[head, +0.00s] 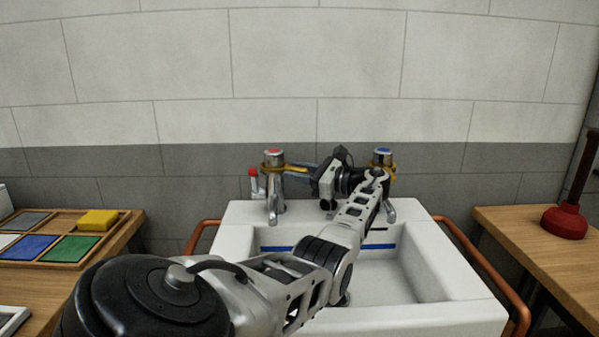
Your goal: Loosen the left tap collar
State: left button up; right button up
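The left tap (274,187), with a red-marked top, stands on the back left of the white sink. Its yellow collar (287,168) sits just below the top. My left arm reaches in from the lower left, over the sink basin. My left gripper (301,172) points left at the collar, its fingertips right at the collar's right side. The fingers are small and overlap the collar in view, so I cannot tell whether they grip it. My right gripper is out of view.
The right tap (383,157), blue-marked with a yellow collar, stands close behind my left forearm. A copper-coloured rail (497,284) runs along the sink's right side. A tray of coloured tiles (122,226) lies left; a red plunger (565,221) stands right.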

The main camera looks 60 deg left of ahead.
pick_arm(q)
jog(key=shift+o, duration=0.3)
jog(key=shift+w+d, duration=0.1)
jog(key=v, duration=0.7)
jog(key=shift+d+b, duration=0.15)
jog(key=shift+b, duration=0.25)
jog(key=shift+w, duration=0.1)
